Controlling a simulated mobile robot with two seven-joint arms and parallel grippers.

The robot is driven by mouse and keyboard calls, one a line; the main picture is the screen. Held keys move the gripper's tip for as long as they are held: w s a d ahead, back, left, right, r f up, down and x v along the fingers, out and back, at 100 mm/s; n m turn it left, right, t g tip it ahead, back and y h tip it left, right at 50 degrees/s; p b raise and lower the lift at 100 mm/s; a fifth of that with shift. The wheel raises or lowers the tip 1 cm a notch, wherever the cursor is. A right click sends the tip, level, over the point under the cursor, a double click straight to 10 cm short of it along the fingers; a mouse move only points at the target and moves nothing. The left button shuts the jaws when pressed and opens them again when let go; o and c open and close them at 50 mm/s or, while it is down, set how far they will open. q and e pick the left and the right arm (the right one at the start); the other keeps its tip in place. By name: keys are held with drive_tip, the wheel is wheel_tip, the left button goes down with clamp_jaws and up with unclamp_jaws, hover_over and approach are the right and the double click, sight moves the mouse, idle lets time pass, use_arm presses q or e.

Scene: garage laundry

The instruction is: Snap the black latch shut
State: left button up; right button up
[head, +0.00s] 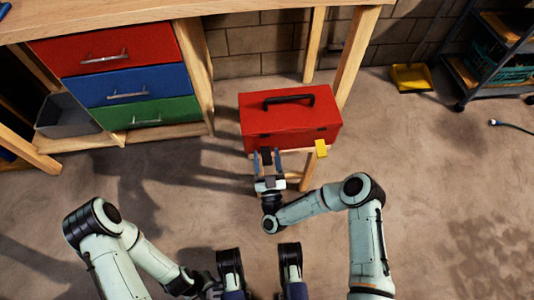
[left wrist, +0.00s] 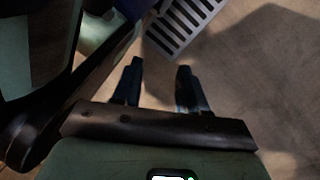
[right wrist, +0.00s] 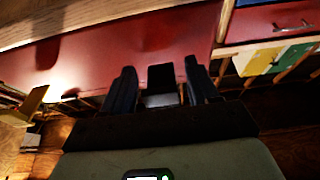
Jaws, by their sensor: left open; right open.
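The red toolbox (head: 290,138) stands on a small wooden stool, its lid down and its black handle (head: 290,99) on top. The black latch (right wrist: 161,77) shows in the right wrist view against the red front, with a grey piece just below it; whether it is snapped cannot be told. My right gripper (head: 266,158) is open at the toolbox's front, with one finger on each side of the latch; contact cannot be told. My left gripper (left wrist: 160,85) is open and empty, low over the floor, away from the toolbox.
A wooden workbench (head: 200,75) with red, blue and green drawers stands behind left. A yellow dustpan (head: 411,78) and a shelf cart (head: 490,60) are at the back right. The right floor is mostly clear.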

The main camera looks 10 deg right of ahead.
drive_tip(key=c, duration=1)
drive_tip(key=shift+o, duration=0.2)
drive_tip(key=shift+s, duration=0.1)
use_arm(q)
drive_tip(key=w+d+r+t+p, duration=0.2)
drive_tip(key=w+r+t+p, duration=0.2)
drive_tip(key=w+r+p, duration=0.5)
use_arm(e)
drive_tip(key=r+g+b, duration=0.1)
drive_tip(key=g+b, duration=0.1)
drive_tip(key=shift+s+r+g, duration=0.15)
drive_tip(key=shift+r+g, duration=0.2)
drive_tip(key=shift+g, duration=0.05)
drive_tip(key=g+p, duration=0.1)
drive_tip(key=p, duration=0.2)
drive_tip(key=r+g+p, duration=0.1)
drive_tip(key=g+p, duration=0.1)
drive_tip(key=p, duration=0.1)
drive_tip(key=shift+g, duration=0.3)
use_arm(q)
drive_tip(key=s+d+r+m+g+h+p, duration=0.1)
drive_tip(key=s+d+r+g, duration=0.2)
drive_tip(key=s+r, duration=0.5)
drive_tip(key=shift+s+d+r, duration=0.35)
drive_tip(key=shift+d+r, duration=0.05)
drive_tip(key=shift+d, duration=0.45)
use_arm(e)
drive_tip(key=shift+f+g, duration=0.1)
drive_tip(key=shift+g, duration=0.2)
